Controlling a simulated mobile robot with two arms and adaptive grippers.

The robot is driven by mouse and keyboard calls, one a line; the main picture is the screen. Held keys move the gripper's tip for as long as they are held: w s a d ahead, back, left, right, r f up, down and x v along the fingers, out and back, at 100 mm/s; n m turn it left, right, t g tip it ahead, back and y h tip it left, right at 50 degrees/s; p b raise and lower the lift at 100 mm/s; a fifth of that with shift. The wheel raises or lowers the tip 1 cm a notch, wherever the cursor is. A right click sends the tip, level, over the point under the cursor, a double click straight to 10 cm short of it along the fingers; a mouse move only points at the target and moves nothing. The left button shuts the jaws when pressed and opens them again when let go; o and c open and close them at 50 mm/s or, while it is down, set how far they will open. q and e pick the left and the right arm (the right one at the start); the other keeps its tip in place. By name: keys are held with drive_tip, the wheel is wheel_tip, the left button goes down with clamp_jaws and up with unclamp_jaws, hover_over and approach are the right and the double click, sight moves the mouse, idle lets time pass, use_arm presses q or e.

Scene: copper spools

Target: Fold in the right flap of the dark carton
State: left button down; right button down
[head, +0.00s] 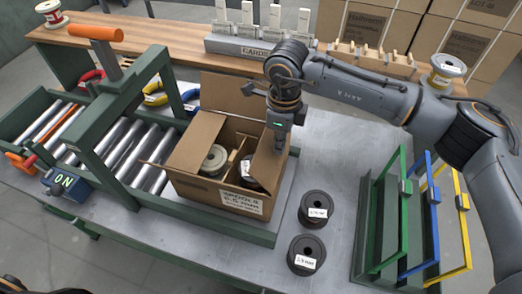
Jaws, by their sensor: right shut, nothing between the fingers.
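The open brown carton (190,188) stands at the right end of the roller conveyor, with a printed label on its front. Its right flap (270,166) stands up and appears to lean in over the right side of the opening. My right gripper (278,139) is shut and empty, pointing down at the upper edge of this flap; whether it touches is unclear. A spool (214,160) and cardboard dividers show inside.
A green press frame with an orange handle (95,33) stands over the rollers left of the carton. Two dark spools (317,208) (306,255) sit on the bench to its right. Green, blue and yellow rack frames (393,215) stand farther right.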

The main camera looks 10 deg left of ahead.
sight(261, 145)
drive_tip(key=a+f+b, duration=0.2)
drive_tip(key=a+b, duration=0.1)
drive_tip(key=a+f+b, duration=0.1)
drive_tip(key=b, duration=0.1)
drive_tip(key=shift+w+a+f, duration=0.1)
drive_tip(key=shift+w+a, duration=0.2)
drive_tip(key=shift+w, duration=0.1)
drive_tip(key=shift+r+p, duration=0.4)
drive_tip(key=shift+r, duration=0.15)
wheel_tip(261, 145, up, 8)
drive_tip(key=p, duration=0.2)
drive_tip(key=shift+r+p, duration=0.25)
drive_tip(key=shift+p, duration=0.1)
